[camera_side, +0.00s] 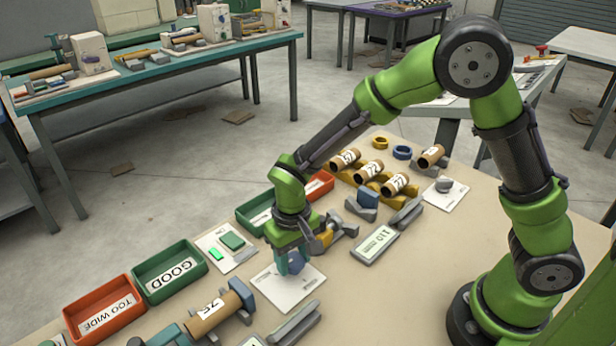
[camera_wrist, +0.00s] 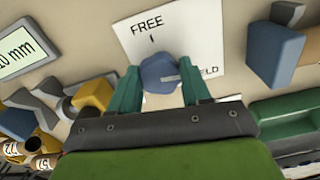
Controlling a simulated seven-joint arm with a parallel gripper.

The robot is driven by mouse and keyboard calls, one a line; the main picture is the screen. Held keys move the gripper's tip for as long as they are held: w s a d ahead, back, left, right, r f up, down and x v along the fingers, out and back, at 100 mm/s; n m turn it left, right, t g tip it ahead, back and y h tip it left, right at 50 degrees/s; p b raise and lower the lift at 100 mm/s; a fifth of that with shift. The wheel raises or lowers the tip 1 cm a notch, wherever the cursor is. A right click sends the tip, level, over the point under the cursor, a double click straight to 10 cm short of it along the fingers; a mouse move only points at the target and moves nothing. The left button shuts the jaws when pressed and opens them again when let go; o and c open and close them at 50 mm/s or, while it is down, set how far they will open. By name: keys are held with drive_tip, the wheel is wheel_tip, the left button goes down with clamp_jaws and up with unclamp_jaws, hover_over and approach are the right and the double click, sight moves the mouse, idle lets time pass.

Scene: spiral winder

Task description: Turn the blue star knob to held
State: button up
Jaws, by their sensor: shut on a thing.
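The blue star knob (camera_wrist: 160,74) sits on a white card (camera_wrist: 198,28) with FREE printed at its far side and a word ending in ELD at the right, its start hidden. A pale mark on the knob points right, towards that word. My gripper (camera_wrist: 163,92) has its two green fingers on either side of the knob and is shut on it. In the side view, my gripper (camera_side: 286,264) reaches down to the card (camera_side: 290,296), and the knob (camera_side: 297,263) shows partly behind the fingers.
In the side view, a cardboard tube (camera_side: 207,318) lies in a holder at the front left. A GOOD tray (camera_side: 170,271) and a TOO WIDE tray (camera_side: 104,308) stand at the left. A grey display (camera_side: 376,245) lies to the right, with several tubes behind.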

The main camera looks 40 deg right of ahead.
sight(293, 262)
drive_tip(key=shift+w+a+m, duration=0.1)
drive_tip(key=shift+m, duration=2.1)
drive_tip(key=o, duration=1.1)
drive_tip(key=shift+c, duration=0.2)
wheel_tip(293, 262, up, 17)
